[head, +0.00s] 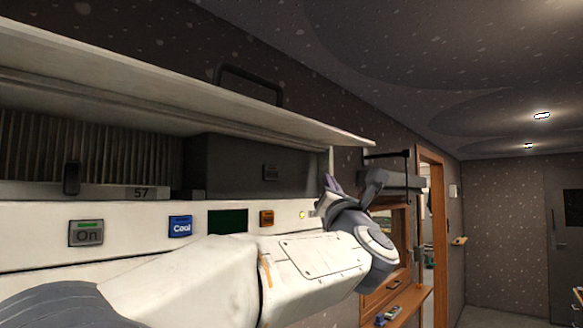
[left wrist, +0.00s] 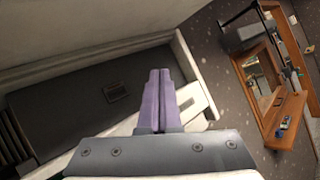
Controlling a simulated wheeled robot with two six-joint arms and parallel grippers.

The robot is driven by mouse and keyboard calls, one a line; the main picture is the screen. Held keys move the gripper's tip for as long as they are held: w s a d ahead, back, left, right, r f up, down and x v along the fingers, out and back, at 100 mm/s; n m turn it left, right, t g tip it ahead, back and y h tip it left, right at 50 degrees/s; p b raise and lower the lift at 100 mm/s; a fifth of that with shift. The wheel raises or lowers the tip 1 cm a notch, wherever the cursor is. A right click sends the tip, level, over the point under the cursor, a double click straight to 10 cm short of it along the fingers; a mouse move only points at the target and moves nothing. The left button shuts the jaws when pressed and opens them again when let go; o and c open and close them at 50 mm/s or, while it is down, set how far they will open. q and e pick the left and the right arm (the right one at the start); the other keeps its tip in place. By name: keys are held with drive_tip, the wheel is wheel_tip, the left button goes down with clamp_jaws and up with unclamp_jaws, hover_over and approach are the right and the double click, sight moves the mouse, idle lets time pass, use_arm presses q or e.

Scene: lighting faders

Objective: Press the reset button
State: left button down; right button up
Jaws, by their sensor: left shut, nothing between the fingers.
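No button in view reads clearly as reset. On the white panel (head: 140,235) in the head view are a grey button with a green strip marked "On" (head: 86,233), a blue button that seems to read "Cool" (head: 180,226), an orange button (head: 266,217) and a small yellow light (head: 302,215). A small dark plate (head: 271,172) sits on the dark box inside the recess; it also shows in the left wrist view (left wrist: 117,91). My left gripper (head: 329,184) is at the panel's right end, its purple fingers (left wrist: 158,100) closed together and empty. My right gripper is out of view.
A raised white lid (head: 200,92) with a dark handle (head: 250,82) overhangs the recess and my left gripper. A dark green display (head: 228,221) is between the buttons. A wooden-framed opening with a ledge (head: 408,300) is to the right.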

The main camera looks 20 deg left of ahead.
sight(271, 173)
use_arm(q)
drive_tip(key=a+r+n+y, duration=0.1)
drive_tip(key=n, duration=0.1)
drive_tip(key=s+a+n+g+y, duration=0.1)
drive_tip(key=n+y, duration=0.1)
drive_tip(key=shift+a+r+g, duration=0.3)
drive_tip(key=shift+a+r, duration=0.05)
drive_tip(key=shift+r, duration=0.05)
drive_tip(key=shift+a, duration=0.1)
drive_tip(key=shift+w+a, duration=0.5)
drive_tip(key=shift+a, duration=0.85)
drive_tip(key=shift+w+a, duration=0.45)
drive_tip(key=shift+a, duration=0.85)
drive_tip(key=shift+w+a, duration=0.5)
drive_tip(key=shift+a, duration=0.85)
